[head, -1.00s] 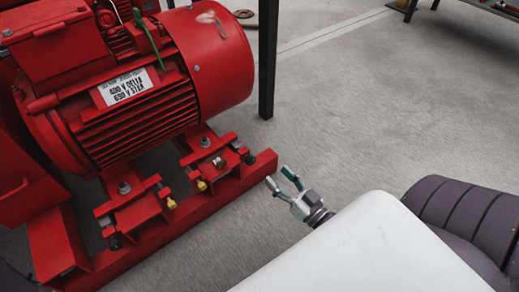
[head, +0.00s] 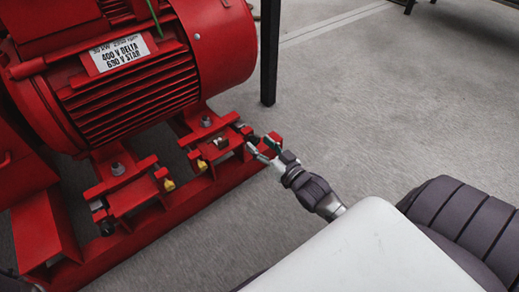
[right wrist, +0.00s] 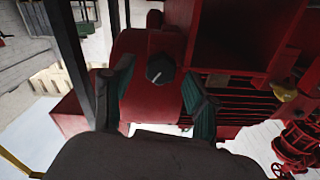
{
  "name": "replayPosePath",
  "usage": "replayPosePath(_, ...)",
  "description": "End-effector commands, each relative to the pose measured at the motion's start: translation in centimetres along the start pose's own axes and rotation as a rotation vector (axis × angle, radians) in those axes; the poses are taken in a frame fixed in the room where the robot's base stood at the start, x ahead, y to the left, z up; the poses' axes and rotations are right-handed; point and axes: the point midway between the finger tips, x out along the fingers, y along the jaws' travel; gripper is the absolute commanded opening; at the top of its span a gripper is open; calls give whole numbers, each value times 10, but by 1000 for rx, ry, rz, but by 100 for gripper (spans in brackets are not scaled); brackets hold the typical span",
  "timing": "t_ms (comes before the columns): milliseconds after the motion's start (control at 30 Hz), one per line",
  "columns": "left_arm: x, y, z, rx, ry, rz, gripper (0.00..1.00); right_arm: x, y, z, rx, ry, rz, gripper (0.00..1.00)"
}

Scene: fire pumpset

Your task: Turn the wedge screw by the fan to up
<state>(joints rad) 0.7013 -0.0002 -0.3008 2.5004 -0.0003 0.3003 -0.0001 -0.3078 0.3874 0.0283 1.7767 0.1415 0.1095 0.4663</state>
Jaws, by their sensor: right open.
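The wedge screw by the fan is a small black knob (right wrist: 160,68) with a white line on its face. In the right wrist view the line runs toward the lower left. In the head view the black screw (head: 252,139) sits at the right end of the red motor mount, partly hidden by my gripper. My right gripper (head: 261,148) reaches it from the right. In the right wrist view the open fingers of the right gripper (right wrist: 158,82) stand on either side of the knob, with gaps visible. My left gripper is out of view.
The red motor (head: 120,90) stands above the mount on a red base rail (head: 170,217). Yellow knobs (head: 168,185) and another mount (head: 125,190) are to the left. A dark table leg (head: 270,60) stands behind.

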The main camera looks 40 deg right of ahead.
Motion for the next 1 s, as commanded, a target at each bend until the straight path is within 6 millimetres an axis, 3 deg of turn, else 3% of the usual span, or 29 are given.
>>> replayPosePath(367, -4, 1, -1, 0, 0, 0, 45, 8, 0, -1, 0, 0, 0, 58)
replayPosePath(733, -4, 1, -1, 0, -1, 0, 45, 7, 0, 0, 0, 0, 0, 0)
replayPosePath(1000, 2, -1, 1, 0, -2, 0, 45, 7, -1, -2, 24, -1, 0, 0)
